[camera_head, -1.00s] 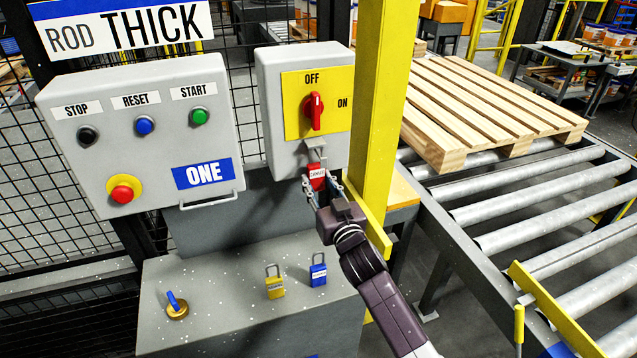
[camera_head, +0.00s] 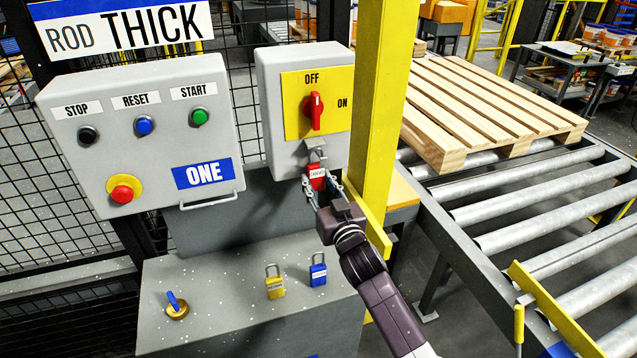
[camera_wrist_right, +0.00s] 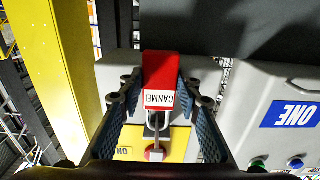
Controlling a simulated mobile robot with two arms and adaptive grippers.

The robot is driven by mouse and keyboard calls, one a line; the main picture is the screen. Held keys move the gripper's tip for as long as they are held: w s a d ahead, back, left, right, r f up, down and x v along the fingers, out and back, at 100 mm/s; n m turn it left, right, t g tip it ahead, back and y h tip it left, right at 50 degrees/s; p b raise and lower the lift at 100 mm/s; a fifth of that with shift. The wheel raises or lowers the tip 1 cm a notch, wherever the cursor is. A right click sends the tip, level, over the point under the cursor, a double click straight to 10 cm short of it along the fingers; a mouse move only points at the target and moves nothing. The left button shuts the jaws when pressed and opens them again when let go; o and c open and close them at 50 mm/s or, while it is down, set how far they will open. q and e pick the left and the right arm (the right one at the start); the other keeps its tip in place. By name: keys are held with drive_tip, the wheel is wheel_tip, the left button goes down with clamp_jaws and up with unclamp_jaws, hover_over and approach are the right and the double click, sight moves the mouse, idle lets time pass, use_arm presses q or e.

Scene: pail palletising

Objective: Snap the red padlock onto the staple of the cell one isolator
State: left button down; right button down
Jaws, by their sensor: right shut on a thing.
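The red padlock (camera_head: 316,178) is held upright, shackle up, in my right gripper (camera_head: 323,190), whose fingers are shut on its body. Its shackle is at the staple (camera_head: 315,145) under the isolator; I cannot tell whether it passes through. The isolator (camera_head: 275,105) is a grey box with a yellow plate and a red knob (camera_head: 315,111) pointing up to OFF. In the right wrist view the padlock (camera_wrist_right: 160,75) shows upside down between the fingers, its shackle towards the yellow plate (camera_wrist_right: 130,143). My left gripper is not in view.
A yellow post (camera_head: 380,100) stands close right of the isolator. The ONE control box (camera_head: 150,160) is to the left. A yellow padlock (camera_head: 275,285), a blue padlock (camera_head: 318,272) and a brass piece with a blue key (camera_head: 176,306) rest on the grey ledge (camera_head: 225,290) below.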

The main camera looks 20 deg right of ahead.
drive_tip(key=shift+f, duration=0.3)
drive_tip(key=c, duration=1.3)
unclamp_jaws()
drive_tip(key=shift+s, duration=0.15)
